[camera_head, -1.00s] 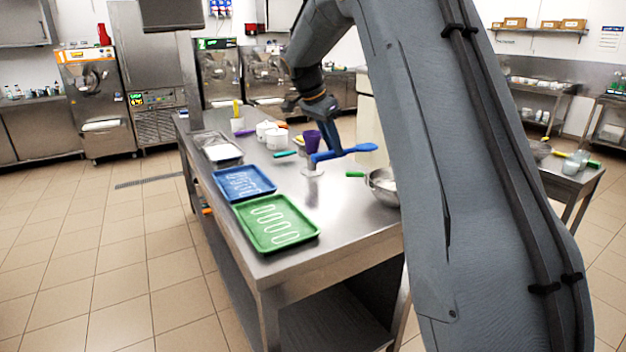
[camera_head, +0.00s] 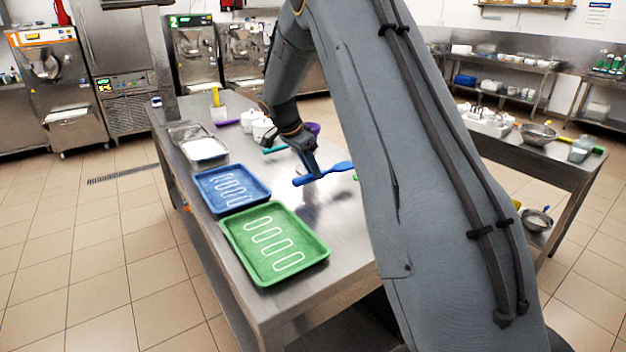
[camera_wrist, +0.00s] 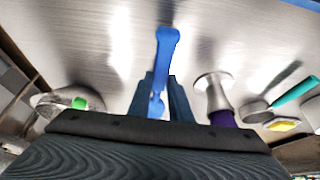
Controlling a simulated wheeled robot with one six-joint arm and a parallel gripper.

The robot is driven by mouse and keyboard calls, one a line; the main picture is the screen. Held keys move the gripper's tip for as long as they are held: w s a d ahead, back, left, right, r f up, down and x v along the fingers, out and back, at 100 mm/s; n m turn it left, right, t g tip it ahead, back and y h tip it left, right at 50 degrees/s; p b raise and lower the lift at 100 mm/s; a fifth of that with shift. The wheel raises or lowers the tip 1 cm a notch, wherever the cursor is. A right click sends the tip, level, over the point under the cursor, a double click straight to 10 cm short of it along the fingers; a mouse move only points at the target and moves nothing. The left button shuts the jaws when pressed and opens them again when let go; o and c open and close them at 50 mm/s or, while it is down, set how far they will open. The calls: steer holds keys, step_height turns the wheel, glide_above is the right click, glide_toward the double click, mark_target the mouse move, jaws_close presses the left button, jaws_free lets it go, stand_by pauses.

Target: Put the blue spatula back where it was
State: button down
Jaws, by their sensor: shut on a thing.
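The blue spatula (camera_head: 323,174) is held above the steel table (camera_head: 340,218) in the head view, lying roughly level across my gripper (camera_head: 312,172). In the wrist view the spatula (camera_wrist: 165,62) sticks out beyond my gripper (camera_wrist: 163,92), whose two dark fingers close on it from both sides. The part of the spatula between the fingers is partly hidden. The blue tray (camera_head: 231,188) and the green tray (camera_head: 273,242), both with white looped lines, lie on the table to the left of and nearer than the spatula.
A purple-handled tool (camera_wrist: 222,117), a teal-handled scoop (camera_wrist: 290,95) and a metal bowl with a green handle (camera_wrist: 60,100) are close to my gripper in the wrist view. White containers (camera_head: 258,126) stand behind it. A second table (camera_head: 545,165) with bowls is at right.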

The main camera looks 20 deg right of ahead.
mark_target(309, 175)
step_height(309, 175, down, 4)
steer(key=shift+d+f+p, duration=0.1)
steer(key=shift+p, duration=0.6)
steer(key=shift+f, duration=0.2)
steer(key=shift+f, duration=0.1)
steer(key=shift+f, duration=0.1)
steer(key=c, duration=1.6)
jaws_free()
steer(key=shift+a+r, duration=0.2)
steer(key=shift+r, duration=0.35)
steer(key=b+v, duration=0.4)
steer(key=v, duration=0.7)
steer(key=shift+s+r, duration=0.1)
steer(key=shift+r, duration=0.05)
